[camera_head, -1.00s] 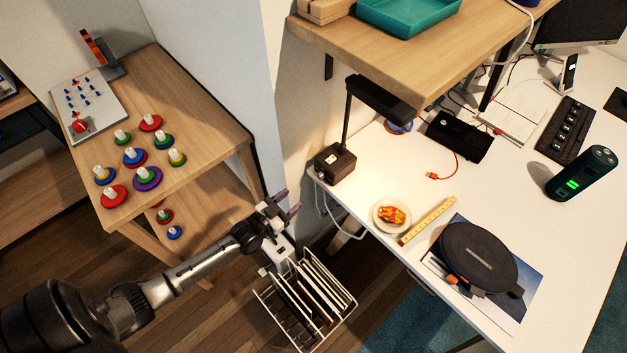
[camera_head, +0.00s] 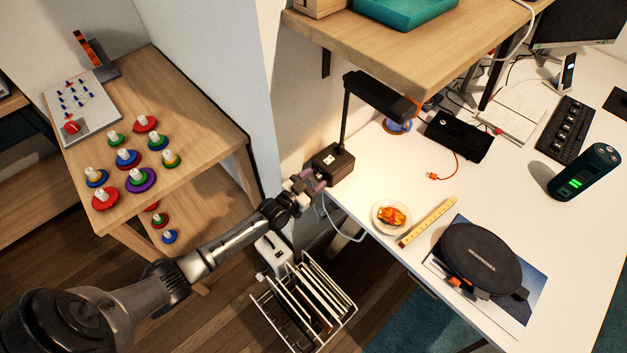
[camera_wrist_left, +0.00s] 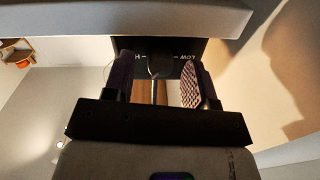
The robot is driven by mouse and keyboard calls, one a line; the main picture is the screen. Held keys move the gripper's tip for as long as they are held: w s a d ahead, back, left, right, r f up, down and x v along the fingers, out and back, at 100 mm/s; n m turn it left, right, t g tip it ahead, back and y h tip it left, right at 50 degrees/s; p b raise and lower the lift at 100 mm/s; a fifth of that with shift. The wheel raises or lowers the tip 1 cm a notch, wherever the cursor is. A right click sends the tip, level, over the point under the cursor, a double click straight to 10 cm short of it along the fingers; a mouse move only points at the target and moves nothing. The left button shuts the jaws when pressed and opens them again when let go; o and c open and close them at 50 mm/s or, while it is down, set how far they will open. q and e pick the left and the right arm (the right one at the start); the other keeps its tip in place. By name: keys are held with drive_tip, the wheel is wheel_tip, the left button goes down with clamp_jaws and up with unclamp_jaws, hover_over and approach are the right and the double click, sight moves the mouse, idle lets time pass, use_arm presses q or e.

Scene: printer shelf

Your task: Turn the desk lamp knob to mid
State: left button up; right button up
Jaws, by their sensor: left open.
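The desk lamp (camera_head: 378,95) stands at the left end of the white desk, its dark box base (camera_head: 333,163) near the edge. My left gripper (camera_head: 313,182) is at the front left face of this base with its fingers open. In the left wrist view the dark base face (camera_wrist_left: 182,48) shows upside-down lettering that reads like LOW on the right and part of an H on the left. A dark rounded knob (camera_wrist_left: 157,62) with a lighter stem-like strip lies between the open fingers (camera_wrist_left: 157,84). I cannot tell its setting or any finger contact. My right gripper is out of view.
A wooden shelf (camera_head: 400,50) overhangs behind the lamp. A wire rack (camera_head: 305,300) stands below the left edge.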

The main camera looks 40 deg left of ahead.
use_arm(q)
drive_tip(key=shift+c, duration=0.3)
drive_tip(key=c, duration=0.9)
drive_tip(key=shift+r+n, duration=0.1)
drive_tip(key=shift+n, duration=0.2)
drive_tip(key=n+p, duration=0.1)
drive_tip(key=n, duration=0.1)
drive_tip(key=shift+n, duration=2)
